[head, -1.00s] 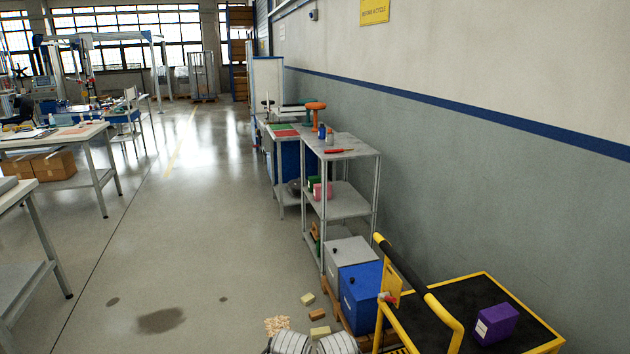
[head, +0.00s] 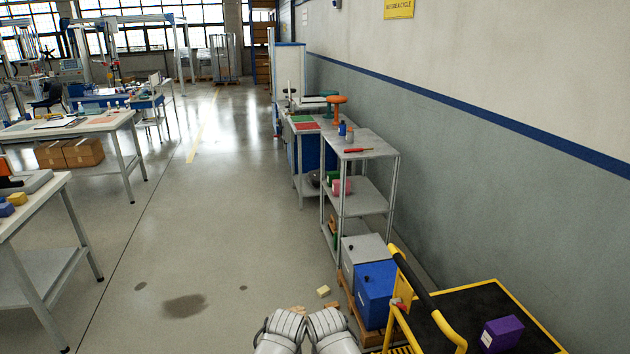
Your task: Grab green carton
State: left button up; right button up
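A small dark green carton (head: 332,179) sits on the middle shelf of the grey metal rack, partly hidden behind a pink carton (head: 342,187). Another small green patch shows lower in the rack, too small to make out. My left gripper (head: 283,326) and my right gripper (head: 328,324) show only as white rounded shapes side by side at the bottom edge. No fingertips can be made out. Both are well short of the rack and touch no carton.
The rack (head: 367,146) stands along the right wall. Grey (head: 365,246) and blue (head: 376,290) boxes stand before it. A yellow-framed cart (head: 497,285) with a purple carton (head: 502,333) is at lower right. Small blocks lie on the floor. Open floor (head: 215,235) lies left, then worktables (head: 90,127).

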aim_at(332, 175)
jog(key=i+j, duration=0.1)
jog(key=j, duration=0.2)
jog(key=j+u, duration=0.1)
jog(key=j, duration=0.25)
jog(key=i+j, duration=0.15)
jog(key=j, duration=0.15)
jog(key=i+j+u, duration=0.25)
jog(key=i+j, duration=0.3)
jog(key=i+j+u, duration=0.25)
jog(key=i+j, duration=0.25)
jog(key=i+z, duration=0.2)
jog(key=i, duration=0.45)
jog(key=i+z, duration=0.15)
jog(key=i, duration=0.45)
jog(key=i+j+z, duration=0.2)
jog(key=i, duration=0.4)
jog(key=i+z, duration=0.5)
jog(key=i+j+z, duration=0.2)
jog(key=i+z, duration=0.3)
jog(key=i+j+z, duration=0.35)
jog(key=z, duration=0.15)
jog(key=i+j+z, duration=0.55)
jog(key=j, duration=0.3)
jog(key=i, duration=0.1)
